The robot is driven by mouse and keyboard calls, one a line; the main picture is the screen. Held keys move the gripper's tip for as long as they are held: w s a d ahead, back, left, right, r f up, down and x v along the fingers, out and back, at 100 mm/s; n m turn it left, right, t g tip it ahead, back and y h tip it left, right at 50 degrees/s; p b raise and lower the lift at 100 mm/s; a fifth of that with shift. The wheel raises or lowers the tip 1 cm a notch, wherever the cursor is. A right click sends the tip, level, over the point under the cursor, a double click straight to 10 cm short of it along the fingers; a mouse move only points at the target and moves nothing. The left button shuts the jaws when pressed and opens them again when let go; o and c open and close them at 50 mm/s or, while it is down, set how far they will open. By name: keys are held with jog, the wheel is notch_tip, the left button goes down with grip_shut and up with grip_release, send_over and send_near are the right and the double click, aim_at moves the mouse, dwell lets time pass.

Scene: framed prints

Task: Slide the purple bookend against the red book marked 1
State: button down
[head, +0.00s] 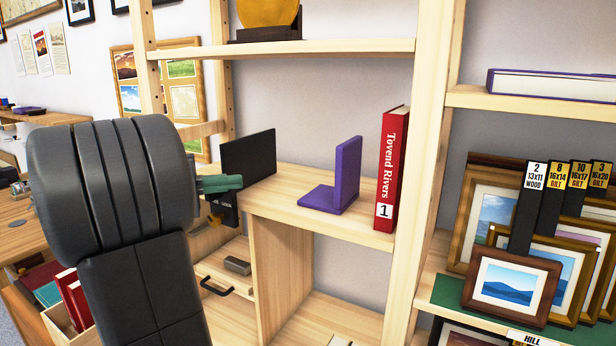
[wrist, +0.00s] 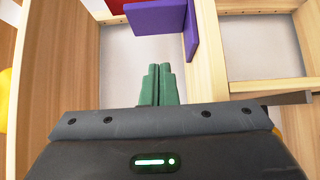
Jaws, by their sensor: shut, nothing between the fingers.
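The purple bookend (head: 346,172) stands upright on the middle shelf, its flat foot reaching left. A narrow gap shows between bookend and book. My gripper (head: 238,182), with green fingers, is at the shelf's left side, in front of the black panel and well left of the bookend. In the wrist view the fingers (wrist: 161,68) are together and empty, and the purple bookend (wrist: 165,18) is ahead of them, apart. A piece of red shows at the top edge.
A black panel (head: 249,155) stands at the shelf's left end. Wooden uprights (head: 428,150) bound the shelf at right, and another shelf (head: 320,48) is above. Framed prints (head: 512,287) stand on the right.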

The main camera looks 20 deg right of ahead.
jog(key=p, duration=0.4)
send_over(327, 200)
dwell(0.5)
jog(key=s+d+b, duration=0.4)
jog(key=s, duration=0.1)
jog(key=shift+s+d+f+b, duration=0.1)
jog(key=shift+s+d+b, duration=0.05)
jog(key=shift+d+b, duration=0.2)
jog(key=shift+s+d, duration=0.1)
jog(key=shift+s, duration=0.1)
